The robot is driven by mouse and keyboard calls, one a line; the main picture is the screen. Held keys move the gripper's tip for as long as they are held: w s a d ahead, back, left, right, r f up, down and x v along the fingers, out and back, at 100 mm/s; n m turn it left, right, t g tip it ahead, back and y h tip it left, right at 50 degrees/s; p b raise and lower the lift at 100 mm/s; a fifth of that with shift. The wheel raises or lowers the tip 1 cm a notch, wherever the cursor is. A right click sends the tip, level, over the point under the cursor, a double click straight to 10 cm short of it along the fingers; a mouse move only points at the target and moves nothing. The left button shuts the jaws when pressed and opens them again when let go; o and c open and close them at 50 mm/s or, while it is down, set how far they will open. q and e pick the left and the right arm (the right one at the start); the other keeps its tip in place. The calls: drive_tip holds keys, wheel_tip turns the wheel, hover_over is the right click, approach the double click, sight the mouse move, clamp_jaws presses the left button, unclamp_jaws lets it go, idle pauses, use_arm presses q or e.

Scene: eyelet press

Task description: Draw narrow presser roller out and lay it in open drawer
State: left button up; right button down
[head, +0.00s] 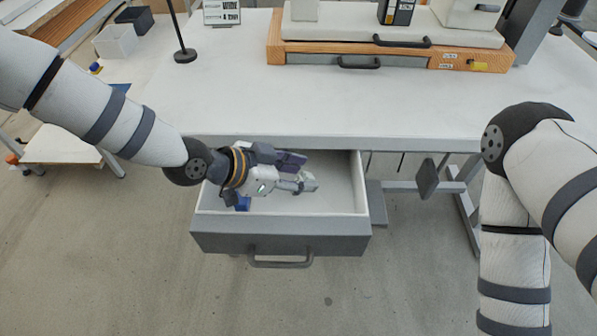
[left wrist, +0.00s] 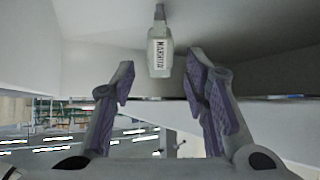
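The open drawer (head: 335,222) hangs under the bench, with a pale inside and a grey front. My left gripper (head: 303,172) is inside or just over it, pointing right. In the left wrist view its purple-padded fingers (left wrist: 160,78) are spread. The narrow presser roller (left wrist: 159,58), a small pale piece with a NARROW label and a thin stem, shows against the drawer's pale surface, beyond and between the fingertips, apparently untouched. In the head view I cannot clearly separate it from the grey fingertip. My right gripper is out of view.
The white bench top (head: 400,105) is mostly clear in front. A wooden case (head: 400,60) with black handles stands at the back. A black stand (head: 185,55) and a sign (head: 221,13) are at the left back. A drawer handle (head: 280,262) sticks out in front.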

use_arm(q)
drive_tip(key=v, duration=1.2)
drive_tip(key=shift+f, duration=0.1)
drive_tip(key=shift+a, duration=0.1)
